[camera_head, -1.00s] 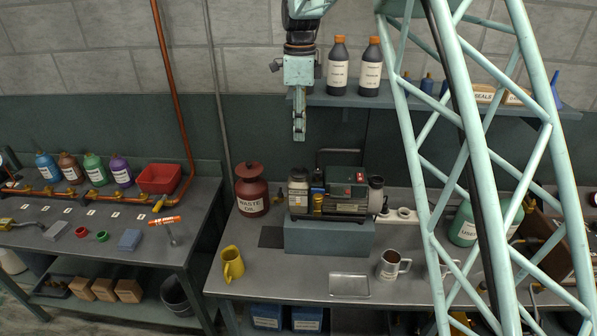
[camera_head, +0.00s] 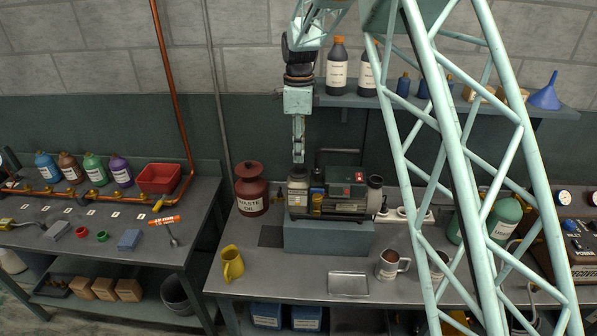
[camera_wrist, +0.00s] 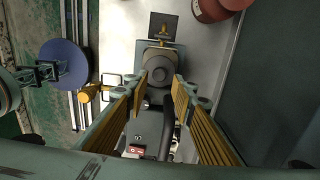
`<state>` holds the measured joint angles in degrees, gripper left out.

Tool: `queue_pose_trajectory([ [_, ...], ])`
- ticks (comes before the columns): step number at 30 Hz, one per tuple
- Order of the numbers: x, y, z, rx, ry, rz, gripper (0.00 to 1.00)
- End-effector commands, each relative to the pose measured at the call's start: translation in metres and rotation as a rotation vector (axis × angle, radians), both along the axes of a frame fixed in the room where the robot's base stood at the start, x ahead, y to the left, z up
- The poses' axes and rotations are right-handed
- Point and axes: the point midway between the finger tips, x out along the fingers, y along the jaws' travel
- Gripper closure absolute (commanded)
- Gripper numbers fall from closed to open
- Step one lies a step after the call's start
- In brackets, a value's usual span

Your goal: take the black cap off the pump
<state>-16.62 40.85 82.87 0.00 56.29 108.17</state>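The pump (camera_head: 345,204) stands on a blue-grey block on the bench. Its black cap (camera_head: 298,176) tops the pale cylinder at its left end. In the wrist view the cap (camera_wrist: 157,69) is a round dark disc on the pump (camera_wrist: 147,128). My gripper (camera_head: 298,163) points straight down just above the cap. In the wrist view my gripper (camera_wrist: 159,82) is open, with its yellow-padded fingers apart and the cap between and just beyond the tips. I cannot tell whether the fingers touch the cap.
A red waste oil can (camera_head: 251,190) stands close left of the pump. The shelf (camera_head: 345,101) with bottles is behind my arm.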

Motion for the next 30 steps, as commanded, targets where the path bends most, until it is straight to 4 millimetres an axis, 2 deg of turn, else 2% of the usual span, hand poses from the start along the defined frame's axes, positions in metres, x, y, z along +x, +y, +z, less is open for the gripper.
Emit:
queue_pose_trajectory([
  [17,0.0,0.0,-0.008,0.0,0.001,0.0,0.77],
  [30,-0.002,0.001,-0.049,-0.001,0.002,0.0,0.77],
])
